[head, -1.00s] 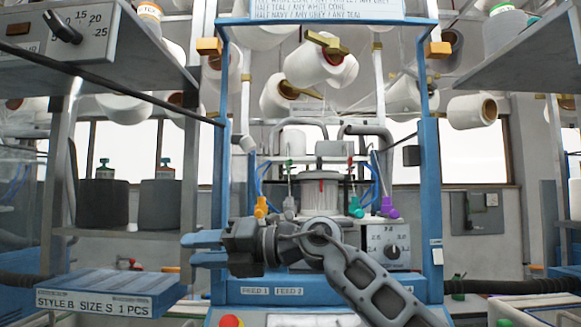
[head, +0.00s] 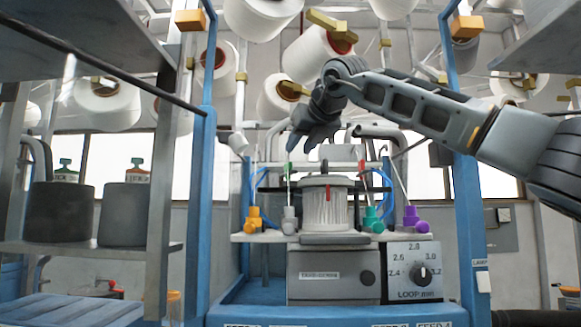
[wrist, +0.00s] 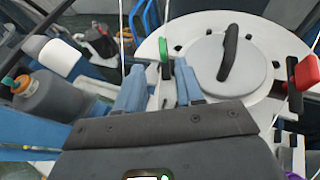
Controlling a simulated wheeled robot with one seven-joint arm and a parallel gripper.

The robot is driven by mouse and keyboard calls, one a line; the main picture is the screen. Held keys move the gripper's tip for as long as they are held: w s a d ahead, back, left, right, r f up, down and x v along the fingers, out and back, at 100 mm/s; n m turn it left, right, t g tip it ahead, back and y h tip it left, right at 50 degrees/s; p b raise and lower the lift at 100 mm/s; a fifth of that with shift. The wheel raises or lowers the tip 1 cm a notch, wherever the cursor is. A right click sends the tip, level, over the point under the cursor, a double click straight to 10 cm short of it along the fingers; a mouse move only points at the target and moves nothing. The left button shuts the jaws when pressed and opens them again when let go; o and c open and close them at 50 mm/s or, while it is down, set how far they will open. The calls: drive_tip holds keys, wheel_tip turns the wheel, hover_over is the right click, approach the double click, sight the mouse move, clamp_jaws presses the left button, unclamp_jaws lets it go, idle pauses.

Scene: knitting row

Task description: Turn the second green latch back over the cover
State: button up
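A round grey cover (wrist: 205,70) with a black handle (wrist: 229,52) lies on a white round plate (wrist: 262,28) in the wrist view. A green latch (wrist: 165,50) stands at the cover's left edge, and its green end also shows in the head view (head: 288,170). A red latch (wrist: 303,73) sits right of the cover. My gripper (wrist: 158,70) is open, its two blue fingers apart with the green latch just beyond and between the tips. I cannot tell if they touch it. In the head view my gripper (head: 305,143) points down above the machine top. I see only one green latch.
A white cylinder (head: 325,205) stands on the machine with yellow (head: 254,218), teal (head: 372,220) and purple (head: 411,218) fittings around it. A dial box (head: 414,270) is at the front right. Thin upright rods and blue posts (head: 201,200) flank the space. Yarn cones hang above.

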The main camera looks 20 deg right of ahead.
sight(290, 162)
drive_tip(key=p+x, duration=0.2)
drive_tip(key=x, duration=0.4)
drive_tip(key=shift+w+d+r, duration=0.15)
drive_tip(key=shift+w+d, duration=0.05)
drive_tip(key=shift+w, duration=0.05)
drive_tip(key=shift+x, duration=0.8)
drive_tip(key=shift+s, duration=0.1)
clamp_jaws()
